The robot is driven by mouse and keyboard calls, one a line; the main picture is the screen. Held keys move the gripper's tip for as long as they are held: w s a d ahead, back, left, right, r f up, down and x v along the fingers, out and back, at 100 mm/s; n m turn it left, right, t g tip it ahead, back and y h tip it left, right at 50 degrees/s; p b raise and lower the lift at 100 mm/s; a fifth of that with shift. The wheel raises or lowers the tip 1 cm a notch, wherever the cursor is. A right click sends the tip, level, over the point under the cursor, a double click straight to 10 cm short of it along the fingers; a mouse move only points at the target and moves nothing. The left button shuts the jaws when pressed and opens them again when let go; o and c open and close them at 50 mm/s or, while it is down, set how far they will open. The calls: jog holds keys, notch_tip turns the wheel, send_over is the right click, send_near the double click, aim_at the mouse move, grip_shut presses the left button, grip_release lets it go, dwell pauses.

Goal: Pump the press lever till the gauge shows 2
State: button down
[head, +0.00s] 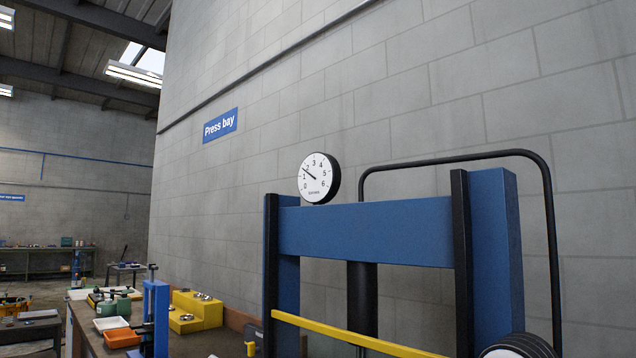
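The round white press gauge (315,178) with a black rim sits on top of the blue press frame (370,232), near its left end. Its dial runs from 0 to 6. The needle points up and left, between 1 and 2 and closer to 2. A dark cylinder (361,300) hangs below the blue crossbeam. I cannot make out the press lever in this view. My gripper is not in view.
A black bent tube (547,200) arches behind the press at right. A yellow bar (350,337) crosses the press front. At left, a bench holds an orange tray (122,338), a white tray (111,323) and yellow blocks (198,310). A grey block wall (430,100) stands behind.

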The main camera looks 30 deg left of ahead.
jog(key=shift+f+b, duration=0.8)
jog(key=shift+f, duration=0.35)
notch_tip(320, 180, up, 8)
jog(key=p, duration=0.6)
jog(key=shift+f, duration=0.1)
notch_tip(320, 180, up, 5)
jog(key=p, duration=0.4)
